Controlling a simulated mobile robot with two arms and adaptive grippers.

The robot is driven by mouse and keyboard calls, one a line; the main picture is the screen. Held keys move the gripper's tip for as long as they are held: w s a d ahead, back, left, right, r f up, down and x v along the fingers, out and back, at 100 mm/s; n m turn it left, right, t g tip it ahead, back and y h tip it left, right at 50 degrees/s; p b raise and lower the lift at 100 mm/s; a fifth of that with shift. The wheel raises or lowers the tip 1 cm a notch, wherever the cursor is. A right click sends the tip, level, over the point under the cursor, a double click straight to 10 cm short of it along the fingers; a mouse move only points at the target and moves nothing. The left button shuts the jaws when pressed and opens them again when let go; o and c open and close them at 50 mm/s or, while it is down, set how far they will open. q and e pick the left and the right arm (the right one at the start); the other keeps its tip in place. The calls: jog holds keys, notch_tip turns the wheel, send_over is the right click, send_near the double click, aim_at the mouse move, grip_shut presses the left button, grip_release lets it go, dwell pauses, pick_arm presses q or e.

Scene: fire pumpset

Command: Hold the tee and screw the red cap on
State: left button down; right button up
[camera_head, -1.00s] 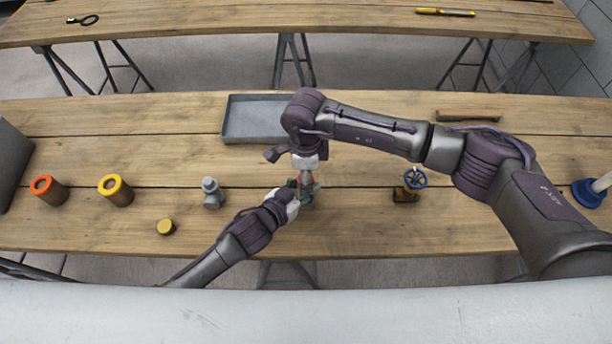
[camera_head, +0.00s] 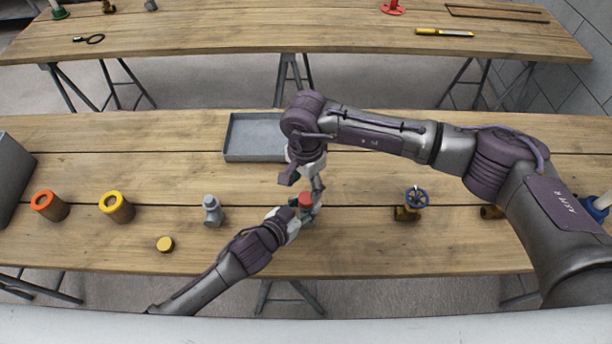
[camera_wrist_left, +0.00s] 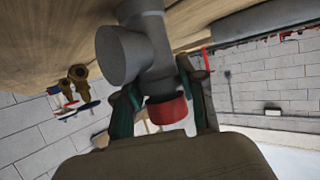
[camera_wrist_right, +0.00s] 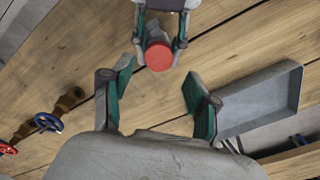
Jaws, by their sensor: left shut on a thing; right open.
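The grey tee (camera_wrist_left: 130,52) is between the fingers of my left gripper (camera_wrist_left: 160,98), which is shut on it. The red cap (camera_wrist_left: 167,110) sits against one end of the tee in the left wrist view; how far it is threaded I cannot tell. In the head view the red cap (camera_head: 305,199) faces up at my left gripper (camera_head: 303,212), above the front bench. My right gripper (camera_head: 305,180) is open and empty, just above and apart from the cap. In the right wrist view the cap's round top (camera_wrist_right: 159,56) lies beyond my right gripper's spread fingers (camera_wrist_right: 158,78).
The grey tray (camera_head: 254,155) lies behind the grippers. To the left stand a grey fitting (camera_head: 212,212), a yellow cap (camera_head: 165,244), a yellow-topped cylinder (camera_head: 117,208) and an orange-topped cylinder (camera_head: 49,206). A brass valve with blue handwheel (camera_head: 416,198) stands right. Bench is clear between.

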aim_at(306, 198)
pick_arm(q)
jog(key=shift+r, duration=0.1)
pick_arm(e)
jog(key=n, duration=0.4)
jog(key=shift+r+n, duration=0.3)
jog(key=shift+r, duration=0.05)
jog(key=n, duration=0.4)
jog(key=shift+r, duration=0.3)
jog(key=n, duration=0.4)
jog(key=shift+r+n, duration=0.3)
jog(key=n, duration=0.5)
jog(key=shift+r, duration=0.3)
jog(key=shift+d+f, duration=0.1)
jog(key=shift+f, duration=3.95)
